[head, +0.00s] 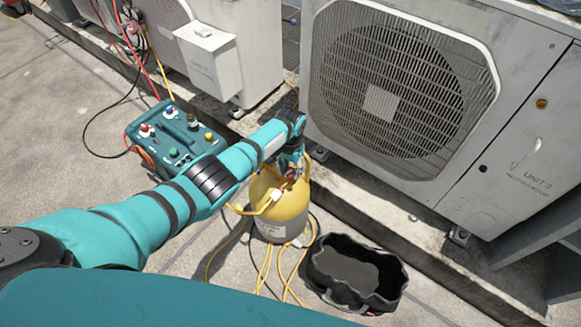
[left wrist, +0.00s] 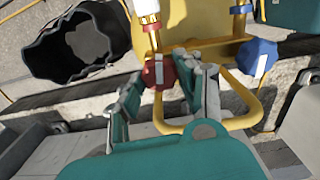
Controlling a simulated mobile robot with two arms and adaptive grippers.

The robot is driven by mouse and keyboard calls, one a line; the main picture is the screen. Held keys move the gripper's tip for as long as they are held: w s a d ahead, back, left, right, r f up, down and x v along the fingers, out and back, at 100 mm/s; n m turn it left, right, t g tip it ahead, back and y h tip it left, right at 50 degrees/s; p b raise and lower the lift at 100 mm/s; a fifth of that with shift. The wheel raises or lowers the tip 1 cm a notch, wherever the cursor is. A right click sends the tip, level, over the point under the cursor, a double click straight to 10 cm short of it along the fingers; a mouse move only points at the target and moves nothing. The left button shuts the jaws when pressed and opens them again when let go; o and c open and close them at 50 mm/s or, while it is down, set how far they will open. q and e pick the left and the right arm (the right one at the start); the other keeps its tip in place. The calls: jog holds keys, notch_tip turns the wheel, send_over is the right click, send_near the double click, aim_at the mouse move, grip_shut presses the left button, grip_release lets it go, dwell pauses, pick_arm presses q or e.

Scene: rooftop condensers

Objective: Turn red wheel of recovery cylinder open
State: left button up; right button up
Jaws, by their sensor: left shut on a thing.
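The recovery cylinder (head: 283,212) is yellow with a grey lower part and stands on the roof floor in the head view. Its red wheel (left wrist: 157,73) shows in the left wrist view, below a valve with a hose fitting. A blue wheel (left wrist: 257,57) sits to its right, apart from my fingers. My left gripper (left wrist: 168,86) has its fingers on both sides of the red wheel and is shut on it. In the head view my left gripper (head: 290,170) is at the cylinder's top and partly hides the valves. My right gripper is not in view.
A black open tool bag (head: 325,262) stands right of the cylinder. A teal recovery machine (head: 175,135) with coloured knobs stands to the left. Condenser units (head: 400,90) line the back. Yellow hoses (head: 268,265) lie around the cylinder's foot.

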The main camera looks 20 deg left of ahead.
aim_at(291, 170)
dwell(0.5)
pick_arm(q)
jog(key=o, duration=1.1)
jog(key=shift+o, duration=0.2)
jog(key=shift+r, duration=0.1)
notch_tip(291, 170, up, 12)
